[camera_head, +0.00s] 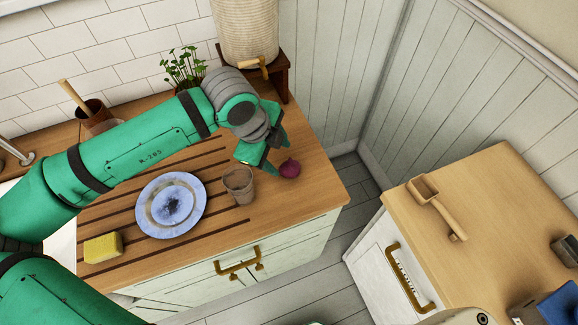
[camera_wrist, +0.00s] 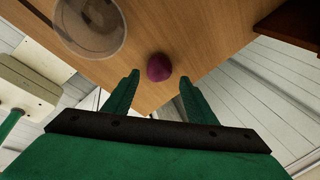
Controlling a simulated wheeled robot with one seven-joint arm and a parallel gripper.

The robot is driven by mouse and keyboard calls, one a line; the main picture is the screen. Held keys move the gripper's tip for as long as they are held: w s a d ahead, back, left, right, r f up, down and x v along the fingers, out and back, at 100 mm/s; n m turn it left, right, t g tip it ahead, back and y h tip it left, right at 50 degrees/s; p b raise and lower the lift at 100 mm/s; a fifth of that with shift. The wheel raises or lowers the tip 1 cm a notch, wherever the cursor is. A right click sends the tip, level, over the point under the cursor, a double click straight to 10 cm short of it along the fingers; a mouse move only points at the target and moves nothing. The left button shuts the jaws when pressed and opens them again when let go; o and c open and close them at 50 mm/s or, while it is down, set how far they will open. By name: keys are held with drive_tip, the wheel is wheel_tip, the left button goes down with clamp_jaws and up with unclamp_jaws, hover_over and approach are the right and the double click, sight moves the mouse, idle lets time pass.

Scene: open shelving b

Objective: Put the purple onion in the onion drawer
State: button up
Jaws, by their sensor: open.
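The purple onion (camera_head: 290,168) rests on the wooden counter near its right end, just right of a glass. In the wrist view the onion (camera_wrist: 159,67) lies beyond my fingertips, roughly centred between them and not touched. My gripper (camera_head: 262,160) is open and empty, up and left of the onion in the head view. Its two green fingers (camera_wrist: 158,80) stand apart in the wrist view. A white drawer front with a brass handle and small lettering (camera_head: 405,272) is on the right cabinet and looks shut. I cannot read the lettering.
A glass (camera_head: 239,185) stands close to the onion, with a blue plate (camera_head: 171,205) and yellow sponge (camera_head: 103,247) further left. A wooden stand (camera_head: 283,80) with a dispenser is behind. A wooden scoop (camera_head: 437,205) lies on the right cabinet. Floor separates the two cabinets.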

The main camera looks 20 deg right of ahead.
sight(288, 165)
drive_tip(key=shift+s+d+x, duration=0.1)
drive_tip(key=shift+x, duration=1.7)
drive_tip(key=shift+s+d+x, duration=0.15)
drive_tip(key=shift+x, duration=1.7)
drive_tip(key=c, duration=1)
drive_tip(key=shift+o, duration=0.2)
drive_tip(key=shift+r, duration=0.2)
